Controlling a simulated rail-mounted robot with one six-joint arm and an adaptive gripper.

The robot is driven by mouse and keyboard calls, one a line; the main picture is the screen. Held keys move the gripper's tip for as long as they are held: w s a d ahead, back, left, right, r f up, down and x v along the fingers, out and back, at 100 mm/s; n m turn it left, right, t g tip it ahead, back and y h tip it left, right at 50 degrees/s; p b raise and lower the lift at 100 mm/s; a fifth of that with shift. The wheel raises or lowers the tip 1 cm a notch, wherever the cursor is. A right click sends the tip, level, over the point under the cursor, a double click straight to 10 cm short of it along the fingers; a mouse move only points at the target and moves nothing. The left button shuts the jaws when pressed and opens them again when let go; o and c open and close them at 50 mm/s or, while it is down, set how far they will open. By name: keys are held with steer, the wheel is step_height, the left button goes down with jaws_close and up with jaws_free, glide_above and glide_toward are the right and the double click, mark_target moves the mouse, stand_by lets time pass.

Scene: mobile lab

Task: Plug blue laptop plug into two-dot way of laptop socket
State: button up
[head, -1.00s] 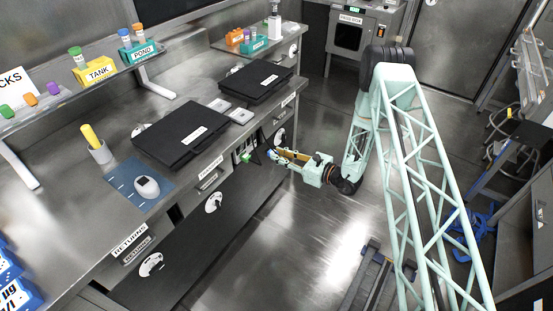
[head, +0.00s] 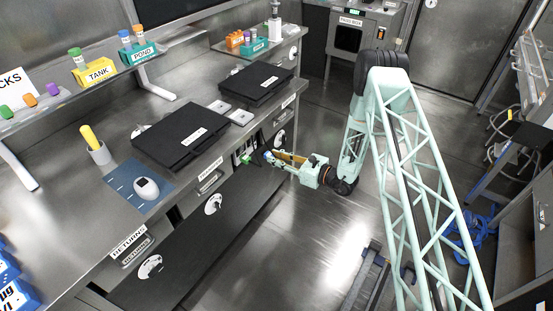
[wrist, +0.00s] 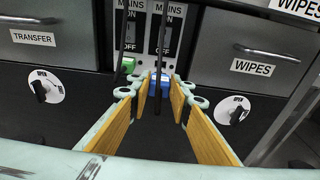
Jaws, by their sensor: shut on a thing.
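My gripper (wrist: 160,98) is shut on the blue laptop plug (wrist: 160,80), which sits between the tips of its yellow-padded fingers. The plug is in front of the lower part of the right-hand mains panel (wrist: 162,35); a dark cable runs up across it. I cannot tell whether the plug touches the socket, and no dot marks can be made out. A green plug (wrist: 127,65) is just left, at the left-hand mains panel (wrist: 128,30). In the head view my gripper (head: 268,155) is at the bench front, right of the green plug (head: 246,158).
A TRANSFER drawer (wrist: 35,38) and a WIPES drawer (wrist: 250,65) flank the panels, with round OPEN knobs below them. Two closed black laptops (head: 170,150) (head: 245,88) lie on the bench above. The floor (head: 290,240) right of the bench is open.

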mark_target(266, 153)
steer(key=shift+r+b+x, duration=0.2)
steer(key=shift+b+x, duration=0.1)
steer(key=shift+x, duration=0.9)
steer(key=shift+r+b+x, duration=0.2)
steer(key=shift+b+x, duration=0.1)
steer(key=shift+x, duration=0.95)
steer(key=shift+w+a, duration=0.1)
steer(key=shift+b, duration=0.45)
stand_by(0.7)
steer(key=shift+r+b+x, duration=0.1)
steer(key=shift+b+x, duration=0.15)
steer(key=shift+x, duration=0.45)
steer(key=shift+r+b+x, duration=0.15)
steer(key=shift+b+x, duration=0.1)
steer(key=shift+x, duration=0.45)
stand_by(0.9)
steer(key=o, duration=1)
steer(key=shift+c, duration=0.2)
steer(key=v, duration=1.2)
steer(key=shift+f, duration=0.1)
